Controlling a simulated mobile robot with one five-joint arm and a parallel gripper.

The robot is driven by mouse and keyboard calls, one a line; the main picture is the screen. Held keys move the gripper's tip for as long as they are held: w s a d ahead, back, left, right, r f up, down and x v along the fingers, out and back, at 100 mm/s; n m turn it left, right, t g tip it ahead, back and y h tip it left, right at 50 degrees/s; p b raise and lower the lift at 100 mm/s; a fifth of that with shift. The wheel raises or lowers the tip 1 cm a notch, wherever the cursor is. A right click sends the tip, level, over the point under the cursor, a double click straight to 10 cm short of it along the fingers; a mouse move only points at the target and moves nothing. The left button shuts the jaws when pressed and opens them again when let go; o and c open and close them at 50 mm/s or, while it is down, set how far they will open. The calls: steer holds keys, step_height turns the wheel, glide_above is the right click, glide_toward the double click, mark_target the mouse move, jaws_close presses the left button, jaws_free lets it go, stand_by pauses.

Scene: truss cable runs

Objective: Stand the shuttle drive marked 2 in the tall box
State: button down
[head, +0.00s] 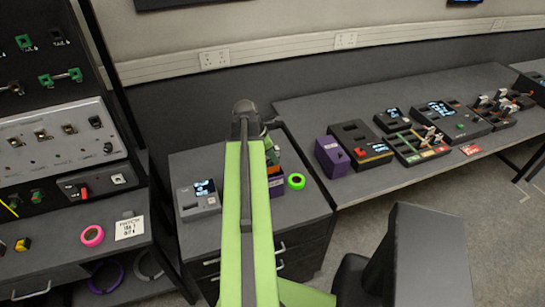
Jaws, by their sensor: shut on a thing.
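My green arm rises through the middle of the head view and ends in a dark joint over the drawer cabinet. My gripper's fingers are hidden behind the arm, so what they hold does not show. A purple upright box (332,156) with a dark top stands at the left end of the long bench; I cannot tell whether it is the tall box. No number 2 is readable, so I cannot pick out the shuttle drive.
A bright green tape ring (296,181) and a grey device (198,199) lie on the cabinet top. The long bench (400,180) holds several dark devices with screens and switches. A panel rack (60,145) stands at left, with a pink ring (92,236) before it.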

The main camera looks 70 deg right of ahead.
steer(key=shift+f+b, duration=5.55)
steer(key=shift+b, duration=0.05)
steer(key=c, duration=1.1)
jaws_free()
steer(key=c, duration=0.3)
step_height(320, 180, up, 8)
steer(key=p, duration=0.7)
steer(key=shift+f+p, duration=0.2)
steer(key=shift+p, duration=0.1)
steer(key=shift+r, duration=0.1)
